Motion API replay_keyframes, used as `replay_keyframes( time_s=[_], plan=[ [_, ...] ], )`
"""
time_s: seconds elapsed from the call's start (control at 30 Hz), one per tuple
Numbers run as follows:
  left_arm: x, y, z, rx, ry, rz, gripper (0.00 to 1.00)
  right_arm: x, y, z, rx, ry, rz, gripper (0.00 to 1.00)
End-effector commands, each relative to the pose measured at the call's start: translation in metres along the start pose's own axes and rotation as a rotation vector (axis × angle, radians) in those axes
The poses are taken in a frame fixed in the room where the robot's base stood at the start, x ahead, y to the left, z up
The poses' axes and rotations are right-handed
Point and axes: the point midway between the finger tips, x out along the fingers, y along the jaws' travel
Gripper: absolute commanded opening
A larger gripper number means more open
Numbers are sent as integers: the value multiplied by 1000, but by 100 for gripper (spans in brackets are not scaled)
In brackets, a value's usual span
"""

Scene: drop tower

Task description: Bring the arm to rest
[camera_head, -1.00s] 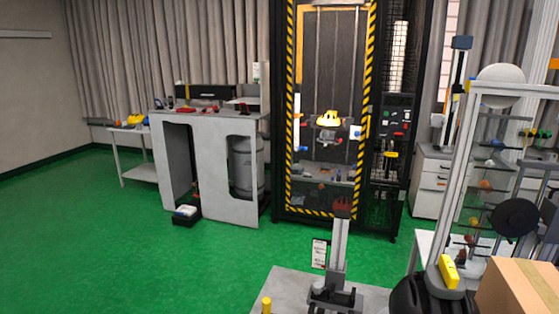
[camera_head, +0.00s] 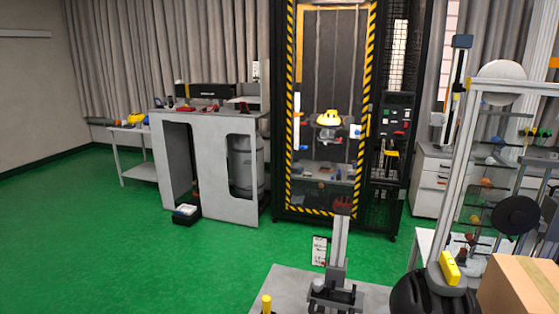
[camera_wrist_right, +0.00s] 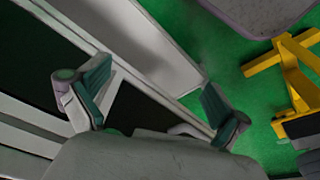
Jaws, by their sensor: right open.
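My right gripper (camera_wrist_right: 152,102) shows in the right wrist view. Its two fingers with green pads stand wide apart, and nothing is held between them. Behind the fingers are pale grey panels or rails with dark gaps, and the green floor. I cannot tell whether the fingers touch any of these. Neither gripper can be made out in the head view, and my left gripper is not in sight.
The drop tower (camera_head: 290,120) with a striped frame stands at the back, a yellow helmet (camera_head: 328,117) inside it. A grey bench (camera_head: 212,125) stands left of it. A cardboard box (camera_head: 520,287) is at lower right. Yellow legs (camera_wrist_right: 292,75) stand near my right gripper. Open floor (camera_head: 90,230) lies left.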

Motion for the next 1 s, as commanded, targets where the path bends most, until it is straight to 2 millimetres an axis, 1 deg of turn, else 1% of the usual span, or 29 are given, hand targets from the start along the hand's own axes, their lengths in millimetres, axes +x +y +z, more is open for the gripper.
replay_keyframes(
  time_s=[0.03, 0.07, 0.1, 0.17, 0.2, 0.27, 0.3, 0.4, 0.43, 0.5, 0.6, 1.0],
  plan=[
    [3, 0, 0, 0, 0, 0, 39, 30, -1, 22, -3, -25, -1, 100],
    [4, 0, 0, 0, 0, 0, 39, 44, -2, 35, -4, -33, -2, 100],
    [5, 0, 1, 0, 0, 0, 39, 61, -3, 51, -7, -43, -4, 100],
    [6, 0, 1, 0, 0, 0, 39, 85, -4, 79, -11, -59, -5, 100],
    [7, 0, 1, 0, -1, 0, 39, 98, -5, 96, -13, -68, -6, 100],
    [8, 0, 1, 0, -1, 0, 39, 114, -6, 123, -16, -81, -7, 100],
    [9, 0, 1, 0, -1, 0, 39, 122, -6, 139, -18, -88, -8, 100],
    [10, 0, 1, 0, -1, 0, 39, 134, -6, 174, -22, -103, -9, 100],
    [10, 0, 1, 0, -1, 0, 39, 136, -6, 181, -23, -106, -9, 100],
    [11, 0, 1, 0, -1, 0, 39, 140, -6, 195, -25, -110, -10, 100],
    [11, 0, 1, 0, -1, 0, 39, 142, -6, 206, -27, -114, -10, 100],
    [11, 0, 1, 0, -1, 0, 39, 142, -6, 208, -27, -115, -10, 100]
  ],
)
